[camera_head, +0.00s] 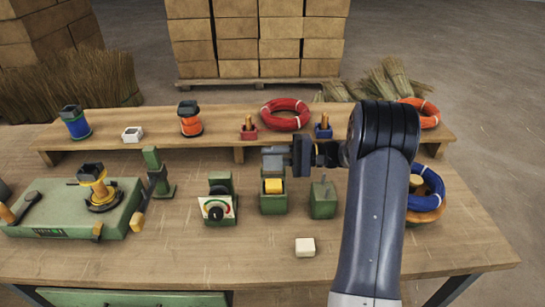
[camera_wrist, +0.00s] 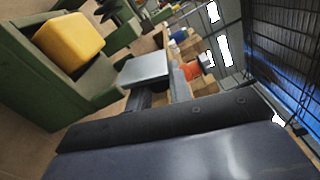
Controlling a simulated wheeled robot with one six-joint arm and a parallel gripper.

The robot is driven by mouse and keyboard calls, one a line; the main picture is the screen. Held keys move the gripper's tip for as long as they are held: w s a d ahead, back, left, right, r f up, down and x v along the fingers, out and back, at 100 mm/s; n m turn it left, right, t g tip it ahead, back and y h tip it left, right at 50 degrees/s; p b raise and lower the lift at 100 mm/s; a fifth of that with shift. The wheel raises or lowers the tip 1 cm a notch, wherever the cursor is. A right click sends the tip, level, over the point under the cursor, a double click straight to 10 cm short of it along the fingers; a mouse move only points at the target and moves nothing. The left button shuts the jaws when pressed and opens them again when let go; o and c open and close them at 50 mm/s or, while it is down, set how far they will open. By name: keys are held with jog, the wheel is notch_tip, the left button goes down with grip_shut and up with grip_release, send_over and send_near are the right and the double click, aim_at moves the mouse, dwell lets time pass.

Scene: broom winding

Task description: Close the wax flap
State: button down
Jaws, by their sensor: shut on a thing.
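The wax box (camera_head: 273,204) is a small green holder in the middle of the bench with a yellow wax block (camera_head: 273,186) in its open top. The block also shows in the wrist view (camera_wrist: 75,42). The wax flap (camera_head: 272,165) is a grey plate standing raised at the back of the box, so the wax is uncovered. In the wrist view the flap (camera_wrist: 145,68) is beside the green box wall. My gripper (camera_head: 276,152) reaches in from the right and is shut on the flap; the exact contact is partly hidden.
A dial gauge (camera_head: 217,210) stands just left of the box and a green block with a lever (camera_head: 322,198) just right. A white block (camera_head: 305,247) lies in front. The front of the bench is mostly clear.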

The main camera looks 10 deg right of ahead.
jog(key=shift+f+b, duration=0.15)
jog(key=shift+b, duration=0.2)
jog(key=n+b, duration=0.1)
jog(key=b, duration=0.1)
jog(key=n+b, duration=0.1)
jog(key=b, duration=0.1)
jog(key=shift+s+n, duration=0.35)
jog(key=shift+n, duration=0.05)
jog(key=n+b, duration=0.1)
jog(key=b, duration=0.1)
jog(key=r+n+b, duration=0.1)
jog(key=b, duration=0.1)
jog(key=shift+s+a+n, duration=0.1)
jog(key=shift+s+n, duration=0.25)
jog(key=shift+n, duration=0.05)
jog(key=shift+r, duration=0.15)
jog(key=c, duration=1.4)
grip_release()
jog(key=shift+o, duration=0.2)
jog(key=s+d, duration=0.1)
jog(key=d, duration=0.6)
jog(key=shift+s+d, duration=0.15)
jog(key=shift+s, duration=0.1)
